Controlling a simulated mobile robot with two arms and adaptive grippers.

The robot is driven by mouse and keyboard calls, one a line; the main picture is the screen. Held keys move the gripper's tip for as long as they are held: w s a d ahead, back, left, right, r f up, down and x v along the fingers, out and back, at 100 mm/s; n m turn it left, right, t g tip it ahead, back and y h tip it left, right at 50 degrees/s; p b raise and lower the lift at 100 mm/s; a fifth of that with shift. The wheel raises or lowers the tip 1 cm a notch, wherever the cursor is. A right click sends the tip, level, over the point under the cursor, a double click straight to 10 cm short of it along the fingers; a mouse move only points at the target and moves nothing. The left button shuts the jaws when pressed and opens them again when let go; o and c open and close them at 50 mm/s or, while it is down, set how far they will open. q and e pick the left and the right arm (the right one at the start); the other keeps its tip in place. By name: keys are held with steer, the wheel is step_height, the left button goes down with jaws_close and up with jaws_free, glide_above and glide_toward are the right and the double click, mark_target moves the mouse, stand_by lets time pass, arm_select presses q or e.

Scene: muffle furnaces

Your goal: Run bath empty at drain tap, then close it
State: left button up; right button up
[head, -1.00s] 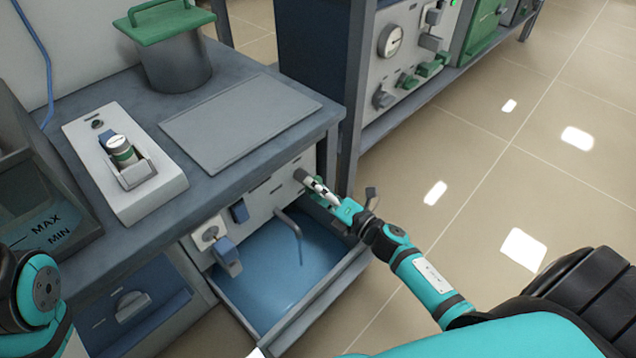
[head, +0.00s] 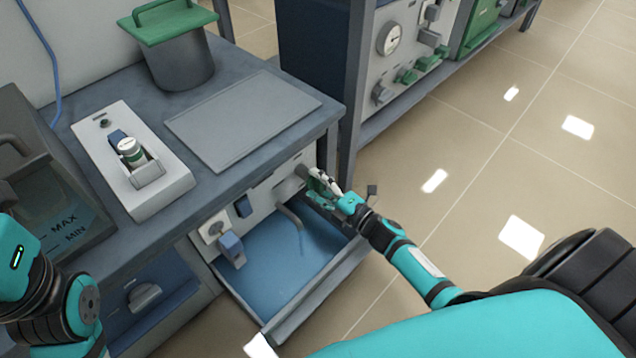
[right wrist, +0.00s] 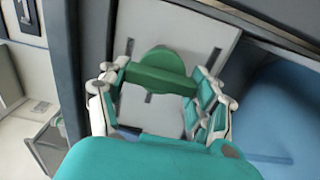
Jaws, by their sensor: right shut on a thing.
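The bath (head: 60,205) with MAX and MIN marks stands on the bench at the left edge of the head view. Below the bench top, a grey front panel (head: 265,200) carries a curved spout (head: 290,214) over a blue-floored drawer (head: 280,265). My right gripper (head: 322,186) is at the panel's right end. In the right wrist view, my right gripper (right wrist: 162,95) is shut on a green tap handle (right wrist: 160,72), with fingers on both sides of it. The handle is mostly hidden by the fingers in the head view. My left arm shows at lower left; its fingers are out of view.
A white stand with a small bottle (head: 128,148), a grey plate (head: 240,118) and a green-lidded pot (head: 178,50) stand on the bench. A gauge panel (head: 400,55) is behind on the right. The tiled floor at right is clear.

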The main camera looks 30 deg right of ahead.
steer(key=o, duration=1.2)
steer(key=shift+s, duration=0.1)
steer(key=v, duration=1.2)
